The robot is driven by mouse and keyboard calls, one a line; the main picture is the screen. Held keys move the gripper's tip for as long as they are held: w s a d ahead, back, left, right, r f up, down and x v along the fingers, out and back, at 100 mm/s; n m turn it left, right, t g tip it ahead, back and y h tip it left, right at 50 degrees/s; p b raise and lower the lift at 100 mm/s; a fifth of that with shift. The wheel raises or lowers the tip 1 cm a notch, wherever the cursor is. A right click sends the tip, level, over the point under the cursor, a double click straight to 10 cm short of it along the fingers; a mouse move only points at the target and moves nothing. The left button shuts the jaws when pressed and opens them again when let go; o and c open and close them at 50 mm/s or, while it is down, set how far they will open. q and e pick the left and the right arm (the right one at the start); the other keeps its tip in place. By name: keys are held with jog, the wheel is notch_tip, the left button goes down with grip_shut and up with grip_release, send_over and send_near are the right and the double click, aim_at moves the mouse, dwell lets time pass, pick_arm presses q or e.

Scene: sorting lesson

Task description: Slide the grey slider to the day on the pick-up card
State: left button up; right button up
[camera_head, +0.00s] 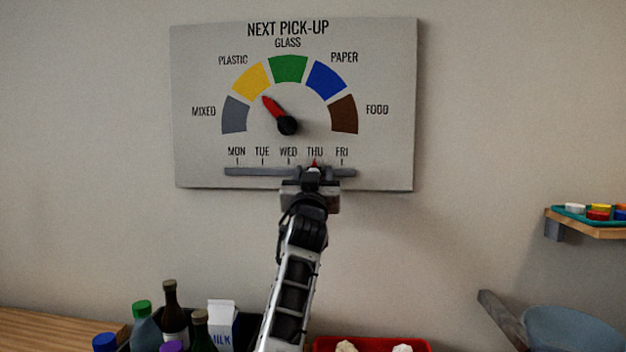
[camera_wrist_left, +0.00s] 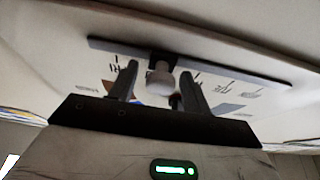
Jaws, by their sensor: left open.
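The grey board (camera_head: 390,110) on the wall reads NEXT PICK-UP. It has a dial with a red needle (camera_head: 272,106) pointing to the yellow PLASTIC segment, and a grey rail (camera_head: 250,172) under MON to FRI. The slider's red tip (camera_head: 314,163) stands under THU. My left gripper (camera_head: 313,176) is at the rail there and hides most of the slider. In the left wrist view the slider's grey knob (camera_wrist_left: 160,80) is between the spread fingers of my left gripper (camera_wrist_left: 159,72); contact is unclear. No separate pick-up card shows. My right gripper is out of view.
Below are several bottles (camera_head: 172,310) and a milk carton (camera_head: 221,322) at the left, and a red tray (camera_head: 325,345) at the bottom. A small wooden shelf (camera_head: 590,229) and a blue bin (camera_head: 570,330) are at the right. The wall around the board is clear.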

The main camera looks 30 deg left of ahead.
pick_arm(q)
jog(key=b+v, duration=0.2)
jog(key=v, duration=1.4)
jog(key=shift+b, duration=0.4)
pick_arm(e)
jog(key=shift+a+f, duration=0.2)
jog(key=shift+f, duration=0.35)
